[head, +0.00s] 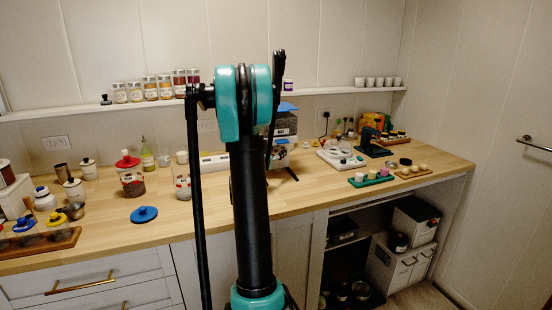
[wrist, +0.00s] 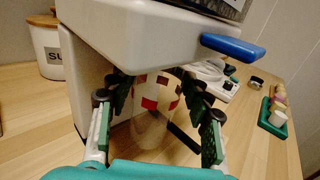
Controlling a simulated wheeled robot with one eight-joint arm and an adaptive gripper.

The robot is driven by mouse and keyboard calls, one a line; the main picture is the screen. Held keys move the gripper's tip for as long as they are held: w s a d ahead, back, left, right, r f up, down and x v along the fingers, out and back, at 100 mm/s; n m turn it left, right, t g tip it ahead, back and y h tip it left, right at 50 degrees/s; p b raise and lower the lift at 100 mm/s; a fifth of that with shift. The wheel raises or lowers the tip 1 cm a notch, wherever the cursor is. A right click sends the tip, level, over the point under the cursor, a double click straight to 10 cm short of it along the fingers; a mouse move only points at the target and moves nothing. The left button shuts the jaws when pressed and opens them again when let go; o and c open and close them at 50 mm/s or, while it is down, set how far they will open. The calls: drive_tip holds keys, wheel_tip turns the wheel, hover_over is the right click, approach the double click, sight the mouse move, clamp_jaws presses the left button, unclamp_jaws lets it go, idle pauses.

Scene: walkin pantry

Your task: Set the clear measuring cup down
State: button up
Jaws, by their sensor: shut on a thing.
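The clear measuring cup (wrist: 152,122) with red markings shows in the wrist view, under the overhang of a white dispenser (wrist: 130,40). My gripper (wrist: 155,88) is shut on it, with one green-padded finger on each side. The cup looks upright. I cannot tell whether its bottom touches the wooden counter (wrist: 255,145). In the head view my arm hides the cup and my gripper, and the dispenser (head: 284,125) shows partly behind the arm.
A blue lever (wrist: 233,50) juts out from the dispenser, above and right of the cup. A white canister (wrist: 46,48) stands at the left. A green tray (wrist: 272,117) with small cups lies at the right.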

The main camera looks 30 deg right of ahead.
drive_tip(key=shift+f, duration=1.25)
drive_tip(key=shift+f, duration=0.1)
drive_tip(key=o, duration=1.1)
drive_tip(key=shift+o, duration=0.2)
drive_tip(key=v, duration=1.2)
drive_tip(key=shift+a, duration=0.1)
